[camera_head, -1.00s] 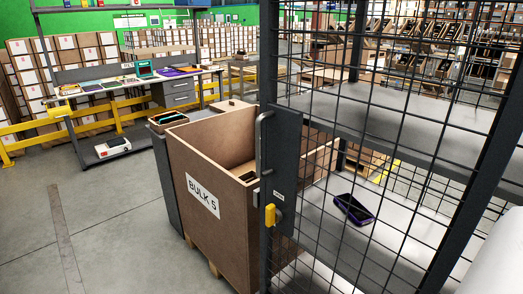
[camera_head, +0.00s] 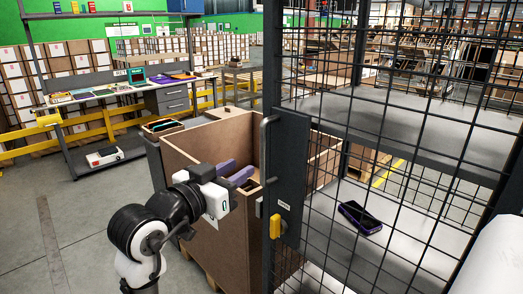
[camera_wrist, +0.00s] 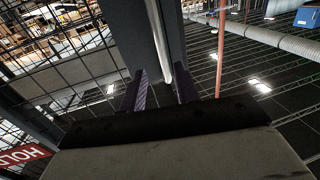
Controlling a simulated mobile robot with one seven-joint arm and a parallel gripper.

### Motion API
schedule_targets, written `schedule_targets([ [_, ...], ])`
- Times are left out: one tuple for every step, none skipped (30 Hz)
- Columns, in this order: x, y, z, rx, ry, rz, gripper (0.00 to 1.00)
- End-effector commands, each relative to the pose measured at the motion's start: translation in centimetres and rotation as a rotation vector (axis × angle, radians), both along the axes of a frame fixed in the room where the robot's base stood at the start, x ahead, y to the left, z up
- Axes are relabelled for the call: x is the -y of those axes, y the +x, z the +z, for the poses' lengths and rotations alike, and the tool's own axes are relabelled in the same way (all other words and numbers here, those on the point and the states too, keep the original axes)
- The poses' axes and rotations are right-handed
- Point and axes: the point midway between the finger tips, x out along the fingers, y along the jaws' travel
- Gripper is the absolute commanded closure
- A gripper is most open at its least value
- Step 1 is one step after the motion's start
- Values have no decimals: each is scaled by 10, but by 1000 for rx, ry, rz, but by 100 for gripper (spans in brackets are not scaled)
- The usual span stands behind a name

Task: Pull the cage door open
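The cage door (camera_head: 400,130) is a dark wire-mesh panel at the right in the head view. On its left edge are a dark plate (camera_head: 287,160), a grey vertical bar handle (camera_head: 264,150) and a yellow latch (camera_head: 275,226). My gripper (camera_head: 243,167) is just left of the handle, its two purple fingers apart. In the wrist view my gripper (camera_wrist: 160,85) is open, with a pale bar (camera_wrist: 164,55), likely the handle, showing between the finger lines. Whether the fingers touch it I cannot tell. The door appears closed.
A large brown carton (camera_head: 207,235) stands behind my gripper. Behind the mesh, a dark phone-like device (camera_head: 360,217) lies on a pale shelf (camera_head: 335,235). A workbench (camera_head: 125,92) and yellow rail (camera_head: 95,135) stand at the back left. The left floor (camera_head: 60,235) is open.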

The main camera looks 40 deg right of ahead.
Motion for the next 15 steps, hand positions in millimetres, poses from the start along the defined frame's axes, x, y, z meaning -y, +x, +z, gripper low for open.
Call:
schedule_targets([
  [12,3,2,-4,1,-3,68],
  [18,4,2,-3,0,-4,68],
  [27,7,2,-4,2,-2,68],
  [33,9,3,-3,0,-2,68],
  [39,11,3,-3,0,-2,68],
  [48,13,2,-3,1,-2,68],
  [53,15,3,-2,0,-1,68],
  [59,17,3,-3,0,0,68],
  [66,19,3,-3,-1,0,68],
  [70,20,3,-2,-1,1,68],
  [75,21,2,-2,-1,1,68],
  [81,23,2,-1,0,0,68],
  [84,24,2,-1,-1,1,68],
  [87,25,2,-1,-1,2,68],
  [90,27,2,-1,-1,3,68],
])
